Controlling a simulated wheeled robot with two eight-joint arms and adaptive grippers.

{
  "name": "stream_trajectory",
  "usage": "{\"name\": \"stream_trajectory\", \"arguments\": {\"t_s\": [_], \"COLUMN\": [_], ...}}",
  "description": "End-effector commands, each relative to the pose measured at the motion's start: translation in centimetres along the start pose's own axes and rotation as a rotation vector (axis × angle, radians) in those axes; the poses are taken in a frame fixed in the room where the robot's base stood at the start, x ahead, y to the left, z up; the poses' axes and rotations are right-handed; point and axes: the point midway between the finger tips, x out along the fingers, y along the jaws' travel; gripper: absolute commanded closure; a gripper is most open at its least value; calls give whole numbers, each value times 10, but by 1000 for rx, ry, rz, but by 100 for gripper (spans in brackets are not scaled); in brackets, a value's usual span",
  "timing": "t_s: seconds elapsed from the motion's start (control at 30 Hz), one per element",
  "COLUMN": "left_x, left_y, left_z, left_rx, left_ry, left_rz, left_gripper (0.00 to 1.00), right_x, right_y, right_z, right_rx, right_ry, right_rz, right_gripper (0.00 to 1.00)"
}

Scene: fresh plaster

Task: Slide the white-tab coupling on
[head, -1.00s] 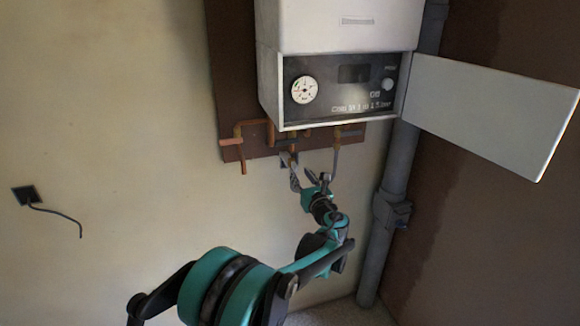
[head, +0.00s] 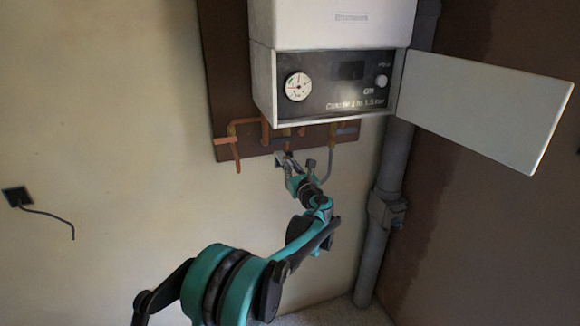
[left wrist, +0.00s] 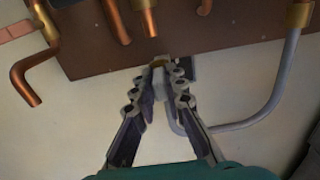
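My left gripper (head: 284,160) is raised to the pipes under the boiler. In the left wrist view its two fingers (left wrist: 160,76) close in on a small pale piece (left wrist: 160,88), which looks like the white-tab coupling. The fingers seem to bear on it from both sides and hide much of it. A brass-coloured end (left wrist: 157,62) shows just beyond the fingertips; whether the coupling is on it I cannot tell. A grey pipe (left wrist: 258,118) bends down and round to beneath the pale piece. My right gripper is not in view.
The white boiler (head: 330,25) hangs above, its door (head: 485,105) swung open to the right. Copper pipes (left wrist: 36,75) drop from the brown board (left wrist: 90,58) close to the fingers. A thick grey pipe (head: 390,170) runs down the corner. The wall at left is mostly bare.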

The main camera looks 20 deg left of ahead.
Motion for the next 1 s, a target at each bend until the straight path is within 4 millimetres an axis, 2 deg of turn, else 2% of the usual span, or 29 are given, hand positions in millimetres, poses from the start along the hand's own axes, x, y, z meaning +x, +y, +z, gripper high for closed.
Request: {"name": "stream_trajectory", "arguments": {"t_s": [0.2,0.4,0.5,0.77,0.8,0.87,1.0], "left_x": [1,2,2,2,2,2,1], "left_y": [1,1,1,1,1,1,1], "left_z": [5,37,47,46,46,46,46], "left_rx": [1,1,1,4,4,3,2], "left_ry": [-1,-1,-1,-4,-4,-3,-2], "left_rz": [1,1,1,1,1,1,1], "left_gripper": [100,100,100,100,81,67,67], "right_x": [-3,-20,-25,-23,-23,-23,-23], "right_y": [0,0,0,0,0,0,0], "right_z": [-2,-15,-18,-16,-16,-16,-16], "right_rx": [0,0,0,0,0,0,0], "right_ry": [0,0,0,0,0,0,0], "right_rz": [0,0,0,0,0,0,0], "right_gripper": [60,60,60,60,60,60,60]}}
